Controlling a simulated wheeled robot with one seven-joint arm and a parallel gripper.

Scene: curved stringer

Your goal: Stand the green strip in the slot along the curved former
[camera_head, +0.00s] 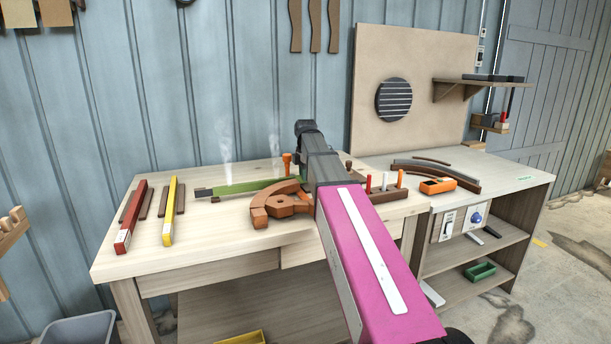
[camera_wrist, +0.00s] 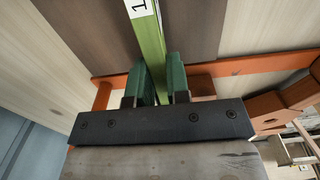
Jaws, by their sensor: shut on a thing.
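The green strip (camera_head: 250,186) lies roughly level above the back of the bench, with a dark piece at its left end. It also shows in the wrist view (camera_wrist: 152,45), with a white label marked 1. My gripper (camera_wrist: 158,82) is shut on the strip, with a green finger pad on each side. In the head view my arm hides the gripper and the strip's right end.
A red strip (camera_head: 131,222) and a yellow strip (camera_head: 170,212) lie at the bench's left. A peg rack (camera_head: 388,194) stands right of my arm. An orange tray (camera_head: 437,186) and curved pieces (camera_head: 440,171) lie on the right bench. Pale wisps rise behind the green strip.

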